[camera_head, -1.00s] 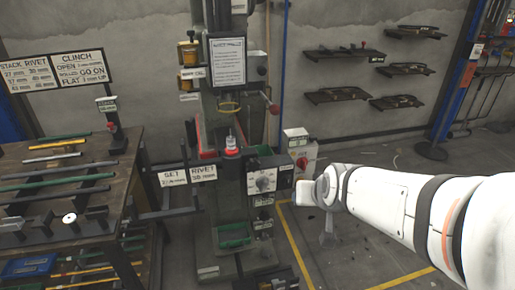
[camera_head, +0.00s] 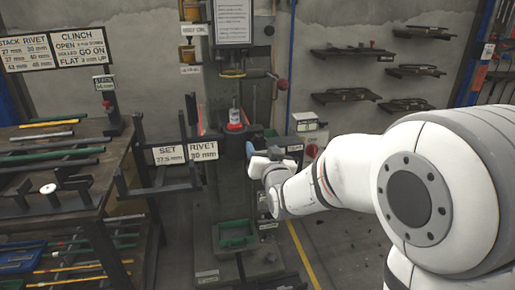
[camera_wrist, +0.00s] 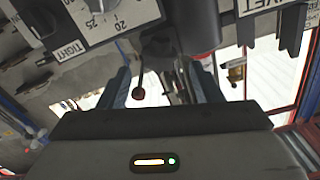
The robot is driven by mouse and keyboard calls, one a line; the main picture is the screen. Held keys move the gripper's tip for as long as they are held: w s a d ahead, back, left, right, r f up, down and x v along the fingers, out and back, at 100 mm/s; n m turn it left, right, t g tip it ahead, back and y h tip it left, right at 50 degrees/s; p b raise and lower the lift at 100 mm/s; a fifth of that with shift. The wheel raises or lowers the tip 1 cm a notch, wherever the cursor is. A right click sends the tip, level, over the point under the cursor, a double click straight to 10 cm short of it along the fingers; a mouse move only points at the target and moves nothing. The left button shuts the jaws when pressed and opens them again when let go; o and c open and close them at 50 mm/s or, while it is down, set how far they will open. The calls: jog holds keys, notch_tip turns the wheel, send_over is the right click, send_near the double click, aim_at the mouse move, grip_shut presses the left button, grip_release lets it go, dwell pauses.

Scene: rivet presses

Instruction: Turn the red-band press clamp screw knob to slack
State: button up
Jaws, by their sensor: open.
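The press (camera_head: 222,90) stands upright at the centre of the head view, with a red band low around its column. Its dial panel is hidden behind my arm in that view. In the wrist view, a white dial plate (camera_wrist: 110,22) with scale numbers and a "TIGHT" label (camera_wrist: 70,49) shows at the upper left. A dark knob at its centre is cut by the top edge. A dark round part (camera_wrist: 190,25) hangs at the top centre; I cannot tell what it is. My gripper (camera_wrist: 162,80) is open and empty, with its fingers below the dial plate in the picture. It also shows at the press front (camera_head: 252,158).
A bench (camera_head: 110,185) with bars and tools stands left. "SET" and "RIVET" signs (camera_head: 186,153) stick out beside the press. A green tray (camera_head: 236,233) sits low in front. Wall shelves (camera_head: 345,95) are at the back right.

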aim_at(260, 142)
jog(key=shift+x, duration=1.55)
jog(key=shift+c, duration=0.3)
